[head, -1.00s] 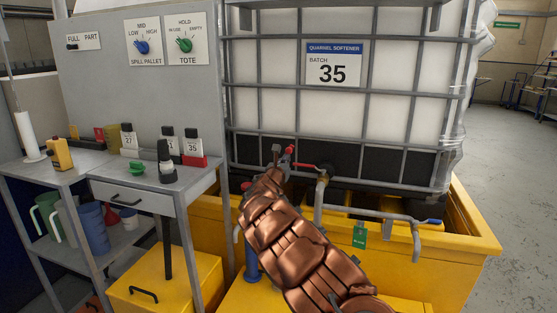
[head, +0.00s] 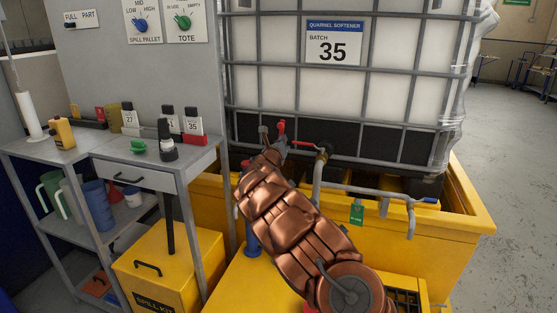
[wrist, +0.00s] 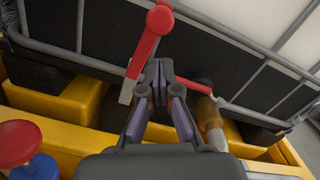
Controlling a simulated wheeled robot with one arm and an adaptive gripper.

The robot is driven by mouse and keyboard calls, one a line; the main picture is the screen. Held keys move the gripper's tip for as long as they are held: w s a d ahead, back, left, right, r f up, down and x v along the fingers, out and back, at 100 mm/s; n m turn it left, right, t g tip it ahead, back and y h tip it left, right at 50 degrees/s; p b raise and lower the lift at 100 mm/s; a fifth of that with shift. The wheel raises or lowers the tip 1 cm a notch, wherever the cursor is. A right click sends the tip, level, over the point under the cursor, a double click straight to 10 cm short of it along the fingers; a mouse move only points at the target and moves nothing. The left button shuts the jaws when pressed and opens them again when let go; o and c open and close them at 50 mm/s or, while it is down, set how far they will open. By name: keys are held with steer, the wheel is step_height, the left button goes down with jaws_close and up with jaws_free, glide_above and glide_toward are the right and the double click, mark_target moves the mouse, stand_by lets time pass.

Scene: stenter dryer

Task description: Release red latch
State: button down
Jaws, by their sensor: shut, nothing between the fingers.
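The red latch (wrist: 149,40) is a red handle standing up beside the valve pipe in front of the tote. In the wrist view it rises just beyond my fingertips and leans a little. It shows small in the head view (head: 282,128). My gripper (wrist: 159,68) is shut and empty, its fingertips close below and right of the handle; I cannot tell whether they touch it. A second red lever (wrist: 195,84) lies nearly level to the right of the fingers, by a brass fitting (wrist: 209,112). My copper arm hides much of the gripper in the head view.
The caged white tote (head: 400,60) labelled 35 stands behind, over a yellow spill pallet (head: 465,225). A grey pipe (head: 365,191) with a green tag (head: 356,214) runs to the right. A grey bench (head: 110,160) with bottles stands left. Open floor lies far right.

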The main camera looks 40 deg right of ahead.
steer(key=f+b+v, duration=0.1)
steer(key=b+v, duration=0.1)
steer(key=v, duration=0.8)
steer(key=shift+s+f, duration=0.3)
steer(key=shift+f, duration=0.1)
stand_by(0.5)
